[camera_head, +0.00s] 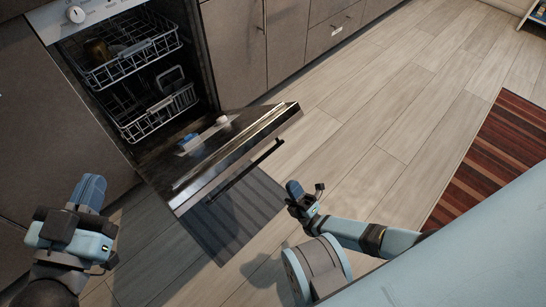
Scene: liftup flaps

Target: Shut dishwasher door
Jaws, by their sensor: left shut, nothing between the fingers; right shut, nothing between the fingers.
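The dishwasher (68,62) stands at the upper left with its two wire racks (122,55) showing. Its door (232,140) is folded down, partly open, and tilts out over the floor. A dark bar handle (245,172) runs along the door's outer face near its free edge. My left gripper (88,190) is shut and empty, to the left of the door and apart from it. My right gripper (293,190) is shut and empty, just right of the handle, with a gap between them.
Grey-brown cabinets (235,40) flank the dishwasher on both sides. A striped red rug (500,150) lies at the right. The wood floor (390,110) between the door and the rug is clear. Small blue and white items (188,141) show on the door's inner face.

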